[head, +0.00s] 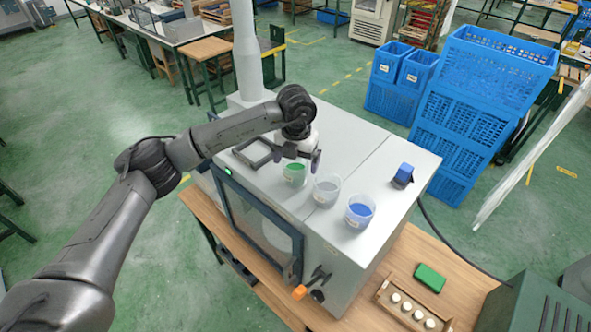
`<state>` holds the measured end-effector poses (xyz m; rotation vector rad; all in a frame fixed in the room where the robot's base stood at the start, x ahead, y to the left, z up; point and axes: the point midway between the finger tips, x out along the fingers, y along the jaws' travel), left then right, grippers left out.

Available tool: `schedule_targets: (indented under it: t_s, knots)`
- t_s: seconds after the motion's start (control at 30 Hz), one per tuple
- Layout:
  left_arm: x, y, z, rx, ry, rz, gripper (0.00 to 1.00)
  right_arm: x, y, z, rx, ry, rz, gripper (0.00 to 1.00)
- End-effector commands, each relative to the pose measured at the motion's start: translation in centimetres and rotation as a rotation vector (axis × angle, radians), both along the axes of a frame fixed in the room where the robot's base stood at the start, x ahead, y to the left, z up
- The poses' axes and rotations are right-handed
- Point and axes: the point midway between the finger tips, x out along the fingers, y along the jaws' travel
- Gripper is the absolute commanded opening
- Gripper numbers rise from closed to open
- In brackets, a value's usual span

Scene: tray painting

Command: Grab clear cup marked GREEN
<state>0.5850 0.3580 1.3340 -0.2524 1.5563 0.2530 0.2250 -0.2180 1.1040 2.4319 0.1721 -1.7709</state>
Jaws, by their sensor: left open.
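Three clear cups stand in a row on top of the grey cabinet (345,150). The clear cup with green contents (294,177) is at the left of the row, and its marking is too small to read. A clear cup with pale contents (326,191) is in the middle. A clear cup with blue contents (360,211) is at the right. My left gripper (297,156) is open, pointing down just above and behind the green cup. The gripper partly overlaps the cup's rim in the picture, and I cannot tell whether they touch. My right gripper is not in view.
A dark square frame (258,152) lies left of the gripper on the cabinet. A blue block on a dark base (403,175) is at the right. A wooden rack (410,305) and green box (430,278) are on the bench below. Blue crates (480,90) stand behind.

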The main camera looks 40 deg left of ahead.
Motion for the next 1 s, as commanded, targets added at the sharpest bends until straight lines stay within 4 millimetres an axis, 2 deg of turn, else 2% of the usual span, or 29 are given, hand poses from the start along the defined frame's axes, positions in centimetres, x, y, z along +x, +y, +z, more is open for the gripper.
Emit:
schedule_targets:
  t_s: [0.03,0.2,0.5,1.0]
  knots:
    - [-0.1,0.0,-0.4,0.0,0.003,0.0,0.97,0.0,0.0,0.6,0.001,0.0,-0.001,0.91]
    - [0.0,0.0,-2.0,0.0,0.0,0.0,0.97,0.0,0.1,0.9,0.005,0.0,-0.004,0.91]
    - [0.0,0.0,-2.4,0.0,-0.001,0.0,0.97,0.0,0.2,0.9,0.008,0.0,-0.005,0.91]
    - [0.0,0.0,-2.4,-0.001,0.0,0.0,0.5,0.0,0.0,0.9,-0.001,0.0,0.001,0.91]
